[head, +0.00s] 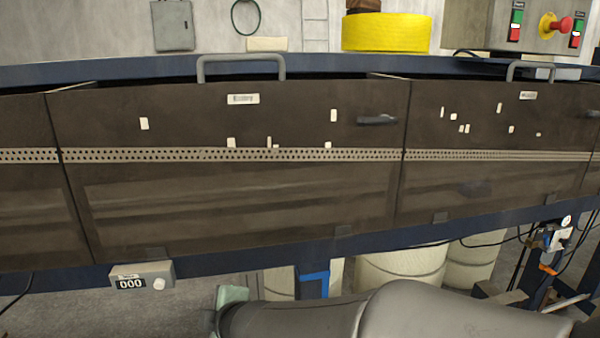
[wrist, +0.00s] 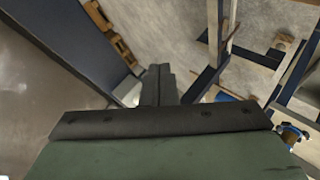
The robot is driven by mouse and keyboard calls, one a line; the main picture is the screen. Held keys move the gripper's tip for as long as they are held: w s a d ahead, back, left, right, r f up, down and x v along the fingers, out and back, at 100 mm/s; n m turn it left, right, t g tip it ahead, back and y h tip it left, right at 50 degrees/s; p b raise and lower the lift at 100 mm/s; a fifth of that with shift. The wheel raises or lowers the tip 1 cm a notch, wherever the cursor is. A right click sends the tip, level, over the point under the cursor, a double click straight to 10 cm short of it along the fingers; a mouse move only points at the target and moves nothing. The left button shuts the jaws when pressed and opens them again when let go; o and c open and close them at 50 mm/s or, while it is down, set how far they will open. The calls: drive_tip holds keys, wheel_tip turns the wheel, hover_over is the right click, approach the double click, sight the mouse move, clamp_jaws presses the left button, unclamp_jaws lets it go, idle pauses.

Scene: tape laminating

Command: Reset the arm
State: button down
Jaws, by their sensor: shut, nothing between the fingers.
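My gripper (wrist: 160,85) shows in the wrist view, its two dark fingers together and nothing between them. It points down past the machine toward the concrete floor. In the head view my grey arm lies across the bottom, in front of the machine and below its lower blue rail. My gripper cannot be made out in that view.
The laminating machine has dark hinged covers (head: 230,195) with handles, all closed. A blue rail (head: 450,230) runs along its front edge. A control box (head: 143,275) reading 000 hangs below. A yellow roll (head: 386,33) and red and green buttons stand behind. Pale drums (head: 400,268) stand underneath.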

drive_tip(key=d+f+m+g+h, duration=0.15)
drive_tip(key=d+m+h, duration=0.4)
drive_tip(key=d, duration=0.85)
drive_tip(key=s+d+f+m+g+h, duration=0.1)
drive_tip(key=s+d+m+g, duration=0.2)
drive_tip(key=s+d+m, duration=0.4)
drive_tip(key=s+d+f+m+g+p, duration=0.1)
drive_tip(key=s+d+f+m+g, duration=0.1)
drive_tip(key=s+d+m, duration=0.5)
drive_tip(key=s+d+g, duration=0.1)
drive_tip(key=d, duration=0.2)
drive_tip(key=shift+d+f+h, duration=0.25)
drive_tip(key=shift+d+h, duration=0.1)
drive_tip(key=shift+d, duration=0.05)
drive_tip(key=shift+m, duration=0.25)
